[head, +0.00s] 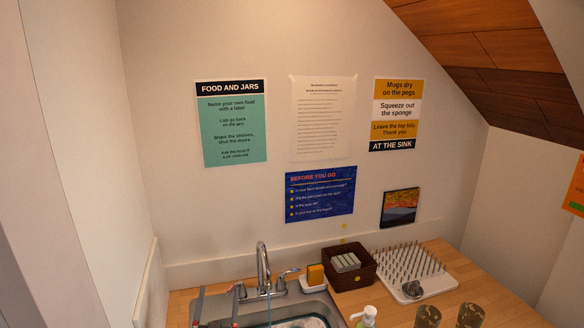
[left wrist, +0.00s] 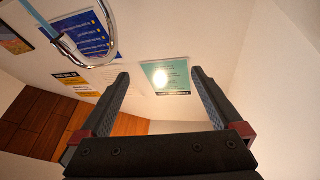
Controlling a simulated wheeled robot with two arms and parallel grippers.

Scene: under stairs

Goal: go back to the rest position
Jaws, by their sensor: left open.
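My left gripper (head: 218,290) shows at the bottom of the head view, over the left part of the sink, with its fingers pointing up. In the left wrist view my left gripper (left wrist: 160,73) is open, with nothing between its two dark fingers. The chrome faucet (head: 263,266) stands to the right of it in the head view, and the curved spout shows at the upper left of the left wrist view (left wrist: 113,40). My right gripper is in neither view.
The metal sink (head: 323,296) has a thin bluish stream under the spout. Beside it are a sponge (head: 316,274), a brown basket (head: 351,279), a white peg rack (head: 440,282), a white pump bottle (head: 369,317) and two patterned cups (head: 471,315). The wall with posters rises behind.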

